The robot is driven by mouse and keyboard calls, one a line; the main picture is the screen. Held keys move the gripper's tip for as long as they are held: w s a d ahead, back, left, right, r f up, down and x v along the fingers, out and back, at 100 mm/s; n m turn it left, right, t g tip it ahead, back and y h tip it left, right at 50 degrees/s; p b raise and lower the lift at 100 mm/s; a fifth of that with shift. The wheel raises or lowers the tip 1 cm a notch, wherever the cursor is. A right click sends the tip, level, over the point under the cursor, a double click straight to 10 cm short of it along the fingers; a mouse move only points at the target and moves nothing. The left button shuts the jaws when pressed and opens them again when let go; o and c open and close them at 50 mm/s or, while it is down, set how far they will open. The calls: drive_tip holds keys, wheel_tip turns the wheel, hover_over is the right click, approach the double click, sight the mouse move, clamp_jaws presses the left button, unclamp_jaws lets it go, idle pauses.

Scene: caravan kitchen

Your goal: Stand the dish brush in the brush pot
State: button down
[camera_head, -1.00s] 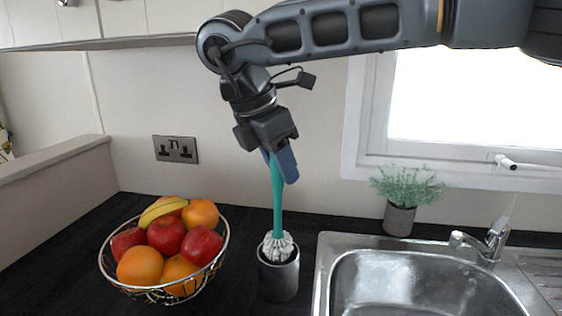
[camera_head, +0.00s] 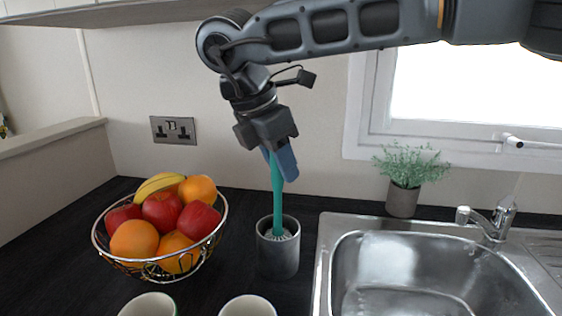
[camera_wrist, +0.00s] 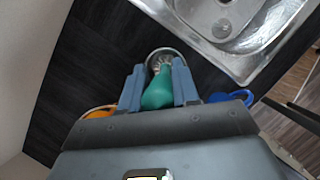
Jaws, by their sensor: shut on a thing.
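The dish brush (camera_head: 278,195) has a teal handle and a pale bristle head. It stands about upright with its head down inside the grey brush pot (camera_head: 278,258), below the rim. The pot stands on the dark worktop, left of the sink. My gripper (camera_head: 283,165) is shut on the upper part of the handle, above the pot. In the wrist view the brush (camera_wrist: 159,88) sits between the two blue fingers, with the pot rim (camera_wrist: 166,51) around its head. Whether the head touches the pot's bottom is hidden.
A wire fruit bowl (camera_head: 160,262) stands left of the pot. Two cups (camera_head: 248,306) show at the front edge of the view. A steel sink (camera_head: 420,262) with a tap and a potted plant (camera_head: 403,200) are on the right. A socket (camera_head: 173,130) is on the wall.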

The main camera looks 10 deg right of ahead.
drive_tip(key=c, duration=0.8)
unclamp_jaws()
drive_tip(key=shift+o, duration=0.2)
drive_tip(key=b+v, duration=0.1)
drive_tip(key=v, duration=0.6)
drive_tip(key=shift+r, duration=0.4)
drive_tip(key=shift+a, duration=0.1)
